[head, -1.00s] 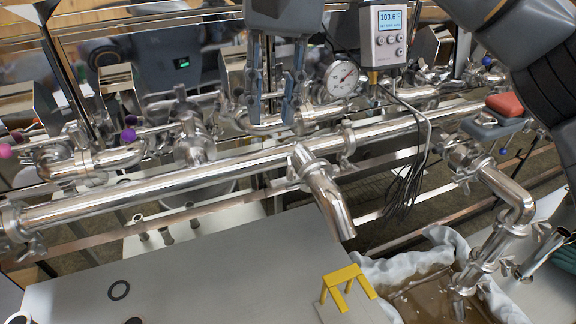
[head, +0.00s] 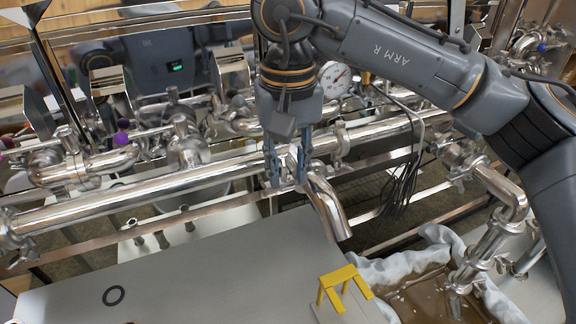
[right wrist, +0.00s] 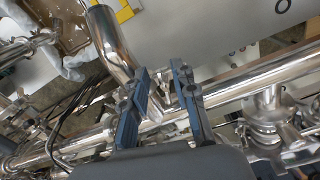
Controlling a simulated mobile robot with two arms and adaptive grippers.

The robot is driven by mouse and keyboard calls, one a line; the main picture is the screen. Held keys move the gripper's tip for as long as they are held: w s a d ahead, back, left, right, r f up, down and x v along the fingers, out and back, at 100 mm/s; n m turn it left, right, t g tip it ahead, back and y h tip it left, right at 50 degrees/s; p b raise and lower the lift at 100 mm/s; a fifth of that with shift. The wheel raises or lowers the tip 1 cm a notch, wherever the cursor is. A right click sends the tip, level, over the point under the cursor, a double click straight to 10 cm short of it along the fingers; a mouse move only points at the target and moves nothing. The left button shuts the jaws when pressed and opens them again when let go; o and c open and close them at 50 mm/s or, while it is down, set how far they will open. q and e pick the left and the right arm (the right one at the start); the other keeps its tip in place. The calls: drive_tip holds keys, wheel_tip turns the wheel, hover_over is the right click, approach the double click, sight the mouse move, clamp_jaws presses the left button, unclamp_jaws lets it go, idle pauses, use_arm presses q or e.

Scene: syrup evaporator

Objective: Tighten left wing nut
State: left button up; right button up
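My right gripper (head: 288,181) reaches down from above at the middle of the long steel pipe (head: 120,199), where a bent spout (head: 328,207) branches off. Its two blue fingers are apart, one on each side of the clamp fitting beside the spout. In the right wrist view the open fingers (right wrist: 160,70) straddle small metal parts of this fitting, with a gap visible. Whether they touch it I cannot tell. The wing nut there is largely hidden by the fingers. Another clamp with a wing nut (head: 24,250) sits at the pipe's left end. My left gripper is not in view.
A grey table (head: 200,270) lies in front of the pipe, with a black ring (head: 114,296) and a yellow stand (head: 343,284) on it. A cloth-lined basin (head: 425,290) of brown liquid is at right. A dial gauge (head: 335,78) and hanging cables (head: 401,185) are close to my arm.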

drive_tip(key=shift+f, duration=0.35)
clamp_jaws()
